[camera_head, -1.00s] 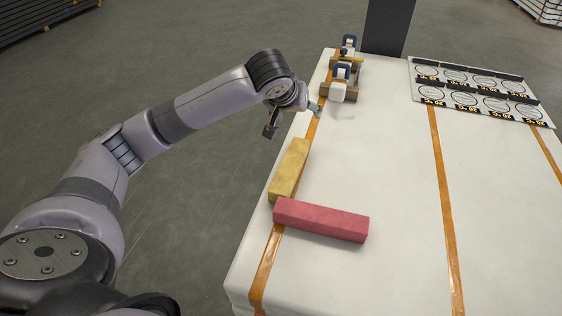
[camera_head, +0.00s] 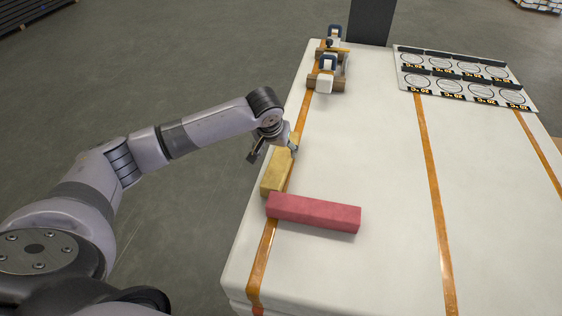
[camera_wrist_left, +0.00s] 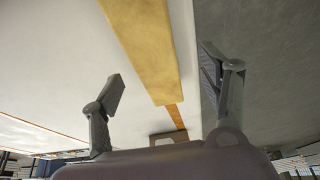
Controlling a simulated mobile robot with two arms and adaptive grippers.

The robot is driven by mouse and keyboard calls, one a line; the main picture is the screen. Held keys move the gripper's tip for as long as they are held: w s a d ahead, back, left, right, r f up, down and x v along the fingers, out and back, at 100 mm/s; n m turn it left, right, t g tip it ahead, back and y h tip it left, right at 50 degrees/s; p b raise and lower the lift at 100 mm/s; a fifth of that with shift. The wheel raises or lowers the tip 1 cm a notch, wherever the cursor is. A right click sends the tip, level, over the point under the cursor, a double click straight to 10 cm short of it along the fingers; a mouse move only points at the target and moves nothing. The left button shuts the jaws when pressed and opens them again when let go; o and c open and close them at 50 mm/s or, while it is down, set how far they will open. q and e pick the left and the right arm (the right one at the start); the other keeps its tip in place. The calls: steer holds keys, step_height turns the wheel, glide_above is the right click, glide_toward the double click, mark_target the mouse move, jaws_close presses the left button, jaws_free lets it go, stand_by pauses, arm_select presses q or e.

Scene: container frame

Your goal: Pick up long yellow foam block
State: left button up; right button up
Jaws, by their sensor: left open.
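The long yellow foam block (camera_head: 276,176) lies on the white table along its left edge, over an orange stripe. My left gripper (camera_head: 273,152) is open above the far end of the block and hides part of that end. In the left wrist view the yellow block (camera_wrist_left: 143,45) runs from the top edge down between the two spread fingers of the gripper (camera_wrist_left: 165,88). No grip on the block shows. A red foam block (camera_head: 313,212) lies crosswise at the yellow block's near end, very close to or touching it. My right gripper is not in view.
The white table (camera_head: 385,180) has orange stripes and much clear room in the middle. Wooden pieces with clamps (camera_head: 325,75) stand at the far left corner. A panel with printed circles (camera_head: 465,80) lies at the far right. The table's left edge is close to the block.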

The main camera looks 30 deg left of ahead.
mark_target(281, 157)
arm_select(q)
steer(key=shift+d+p+x, duration=0.2)
steer(key=shift+x, duration=1.15)
steer(key=shift+d+p+x, duration=0.15)
steer(key=shift+d+x, duration=0.05)
steer(key=shift+x, duration=1.15)
steer(key=shift+s+f, duration=0.1)
steer(key=shift+s, duration=0.05)
steer(key=shift+c, duration=0.4)
steer(key=c, duration=1)
